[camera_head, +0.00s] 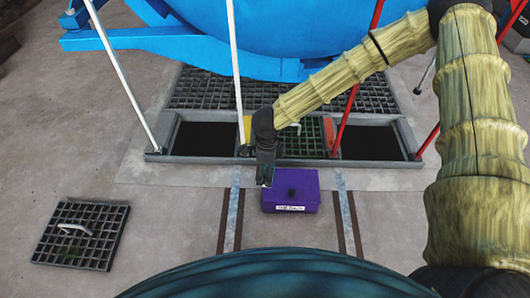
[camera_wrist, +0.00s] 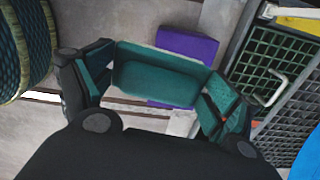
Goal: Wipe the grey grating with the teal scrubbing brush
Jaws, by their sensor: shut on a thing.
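My gripper (camera_head: 265,180) hangs over the floor just left of the purple box, pointing down. In the wrist view my gripper (camera_wrist: 155,95) is shut on the teal scrubbing brush (camera_wrist: 158,75), a flat teal block between the two fingers. I cannot make out the brush in the head view. A grey grating (camera_head: 80,235) with a white handle lies loose on the floor at the left. Another grating panel (camera_head: 302,138) with a white handle sits in the middle of the pit frame, and its bars look greenish; it also shows in the wrist view (camera_wrist: 265,60). The brush is apart from both gratings.
Dark open pits (camera_head: 205,137) (camera_head: 370,143) flank the middle panel. Red and white poles and a blue vessel (camera_head: 290,35) stand behind.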

